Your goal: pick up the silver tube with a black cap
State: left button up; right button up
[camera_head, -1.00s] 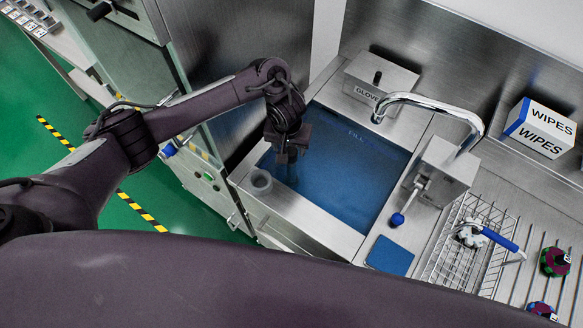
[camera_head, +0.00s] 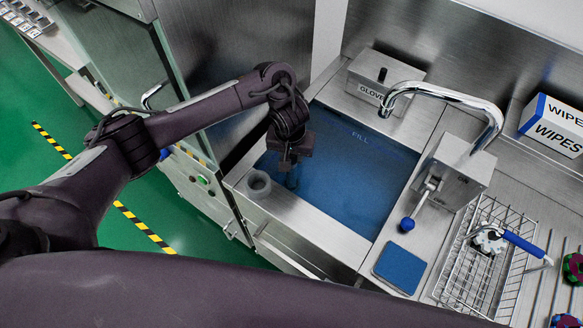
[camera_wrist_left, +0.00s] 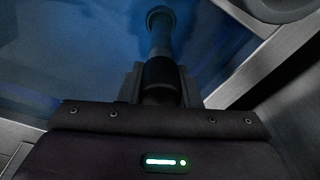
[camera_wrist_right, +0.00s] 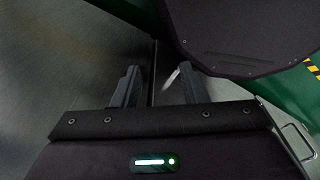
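The tube with a black cap (camera_wrist_left: 160,76) points away from my left gripper (camera_wrist_left: 160,88) in the left wrist view, its dim body (camera_wrist_left: 161,38) looking bluish over the basin. The cap fills the gap between the left fingers, which are shut on it. In the head view, my left gripper (camera_head: 289,163) is over the near left part of the blue basin (camera_head: 350,165); the tube (camera_head: 292,180) shows faintly below it. I cannot tell whether its end touches the basin floor. My right gripper (camera_wrist_right: 155,85) is open and empty in the right wrist view, beside a metal surface.
A tap (camera_head: 445,90), a lever with a blue knob (camera_head: 407,224), a blue pad (camera_head: 400,263), a wire rack (camera_head: 470,265) and a glove box (camera_head: 372,82) surround the basin.

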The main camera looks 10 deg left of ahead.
pick_arm(q)
grip_shut()
jog(key=shift+r, duration=0.1)
notch_tip(320, 180, up, 10)
jog(key=p, duration=1.2)
notch_tip(320, 180, up, 7)
dwell(0.7)
dwell(0.3)
